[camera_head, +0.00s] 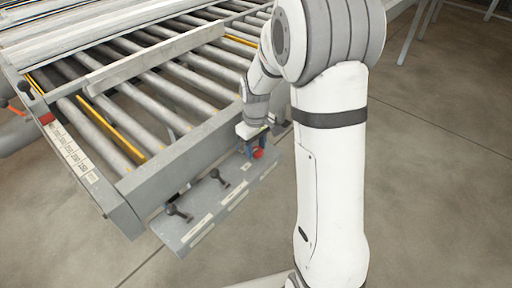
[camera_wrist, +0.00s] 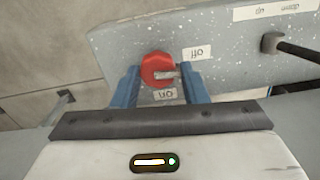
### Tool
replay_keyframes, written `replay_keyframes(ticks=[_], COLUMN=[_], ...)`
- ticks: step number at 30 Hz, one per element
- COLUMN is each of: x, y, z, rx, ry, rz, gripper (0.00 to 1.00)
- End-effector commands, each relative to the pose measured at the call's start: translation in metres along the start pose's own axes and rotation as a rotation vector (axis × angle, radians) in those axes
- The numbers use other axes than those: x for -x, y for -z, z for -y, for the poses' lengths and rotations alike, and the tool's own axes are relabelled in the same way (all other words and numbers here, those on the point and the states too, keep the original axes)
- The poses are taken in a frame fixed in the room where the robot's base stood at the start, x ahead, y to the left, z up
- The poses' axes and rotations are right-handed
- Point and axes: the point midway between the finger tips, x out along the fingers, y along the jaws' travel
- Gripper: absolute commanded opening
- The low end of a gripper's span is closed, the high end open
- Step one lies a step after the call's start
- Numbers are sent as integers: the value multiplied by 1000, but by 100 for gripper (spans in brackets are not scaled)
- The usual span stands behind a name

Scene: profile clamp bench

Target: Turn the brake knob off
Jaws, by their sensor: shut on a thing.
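The red brake knob (camera_wrist: 150,66) sits on the speckled grey panel (camera_wrist: 225,55) in the wrist view, with a pale pointer bar pointing to the right. A white "Off" label (camera_wrist: 197,52) lies up and right of the knob, and an "On" label (camera_wrist: 165,94) lies below it; both read upside down. My gripper (camera_wrist: 160,82) has its two blue fingers on either side of the knob, shut on it. In the head view the knob (camera_head: 259,154) shows as a red spot just below my gripper (camera_head: 251,134), whose fingers are mostly hidden there.
Two dark levers (camera_head: 178,212) (camera_head: 218,178) stand on the same panel, left of the knob. One dark lever (camera_wrist: 290,46) shows at the right in the wrist view. The roller conveyor (camera_head: 190,160) with its grey frame lies behind the panel. Open floor (camera_head: 430,190) is at the right.

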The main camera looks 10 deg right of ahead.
Motion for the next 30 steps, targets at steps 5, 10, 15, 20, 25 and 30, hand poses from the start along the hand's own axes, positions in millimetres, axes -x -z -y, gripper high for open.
replay_keyframes(ticks=[5,10,15,20,25,30], x=[2,2,2,2,2,2], y=[2,2,2,2,2,1], z=[-1,-1,-1,-1,-1,-1], rx=[71,107,120,120,120,119], ry=[-4,-4,-4,-4,-5,-3], rz=[-6,-6,-6,-6,-6,-4], gripper=[17,17,17,17,42,56])
